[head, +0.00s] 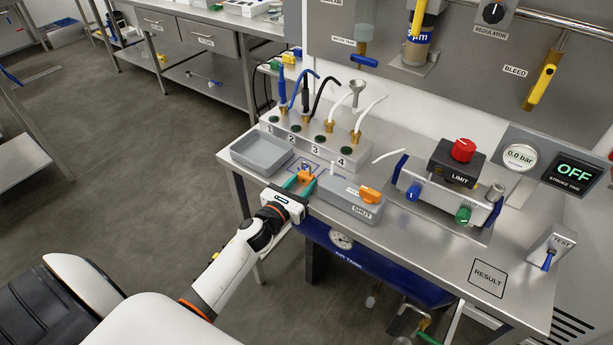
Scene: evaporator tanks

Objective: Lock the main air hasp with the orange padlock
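The small orange padlock (305,176) is at the front left of the steel bench, by a blue-outlined mark. My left gripper (301,183) has its teal fingers on either side of the padlock, low over the bench edge. The fingers are apart with the padlock at their tips; I cannot tell whether they press on it. A grey box (340,198) with a SHUT label and an orange handle (371,195) stands right of the gripper. I cannot make out the main air hasp. My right gripper is not in view.
A grey tray (262,153) lies left of the padlock. Behind is a numbered block (318,140) with upright hoses. A LIMIT unit (456,165) with a red knob stands to the right. A blue air tank (370,262) hangs below. The bench front right, around RESULT (488,278), is clear.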

